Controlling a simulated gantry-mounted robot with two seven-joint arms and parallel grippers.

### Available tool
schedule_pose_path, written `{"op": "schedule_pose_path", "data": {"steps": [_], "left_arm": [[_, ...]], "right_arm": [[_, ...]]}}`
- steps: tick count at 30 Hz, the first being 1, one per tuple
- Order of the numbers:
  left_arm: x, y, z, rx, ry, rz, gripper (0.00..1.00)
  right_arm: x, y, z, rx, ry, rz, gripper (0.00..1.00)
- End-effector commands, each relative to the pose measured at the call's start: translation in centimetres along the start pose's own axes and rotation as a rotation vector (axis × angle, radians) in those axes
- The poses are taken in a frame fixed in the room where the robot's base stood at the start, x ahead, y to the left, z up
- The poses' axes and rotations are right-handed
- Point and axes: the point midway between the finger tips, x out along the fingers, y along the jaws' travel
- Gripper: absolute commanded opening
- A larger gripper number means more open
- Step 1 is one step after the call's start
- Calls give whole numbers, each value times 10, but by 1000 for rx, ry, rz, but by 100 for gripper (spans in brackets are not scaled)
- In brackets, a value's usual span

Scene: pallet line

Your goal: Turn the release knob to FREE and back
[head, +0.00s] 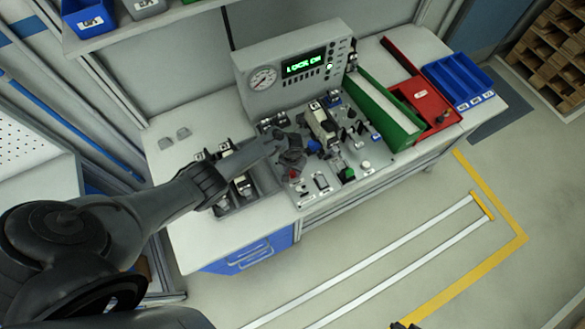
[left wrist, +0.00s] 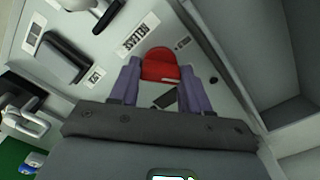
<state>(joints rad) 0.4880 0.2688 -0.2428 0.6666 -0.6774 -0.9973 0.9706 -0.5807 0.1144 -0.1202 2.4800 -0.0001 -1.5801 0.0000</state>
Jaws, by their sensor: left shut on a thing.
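The red release knob (left wrist: 160,66) stands on the grey panel beside a RELEASE label (left wrist: 139,36) in the left wrist view. My left gripper (left wrist: 173,70) has its two purple-grey fingers on either side of the knob and is shut on it. In the head view my left gripper (head: 294,162) is down at the front left of the panel (head: 330,188). A little red shows just below its fingers there. The small marks by the knob are too blurred to read.
Behind the panel stands a grey console (head: 297,70) with a gauge and a green display that seems to read LOCK ON. Fixtures crowd the panel right of my gripper. A green bin (head: 385,112), red tray (head: 425,98) and blue bin (head: 460,80) stand further right.

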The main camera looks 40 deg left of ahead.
Motion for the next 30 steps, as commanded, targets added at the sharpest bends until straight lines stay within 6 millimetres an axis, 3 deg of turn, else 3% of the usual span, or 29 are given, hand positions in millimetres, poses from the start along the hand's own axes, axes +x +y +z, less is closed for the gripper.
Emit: {"op": "schedule_pose_path", "data": {"steps": [9,25,26,30], "left_arm": [[-1,1,0,123,-1,1,16],[-1,1,0,146,-1,0,16],[-1,1,0,146,-1,1,51],[-1,1,0,144,-1,1,72]], "right_arm": [[-2,0,0,-1,0,1,0],[-2,2,0,-9,-1,8,0],[-2,2,0,-9,-1,7,0],[-2,2,0,-9,-1,7,0]]}}
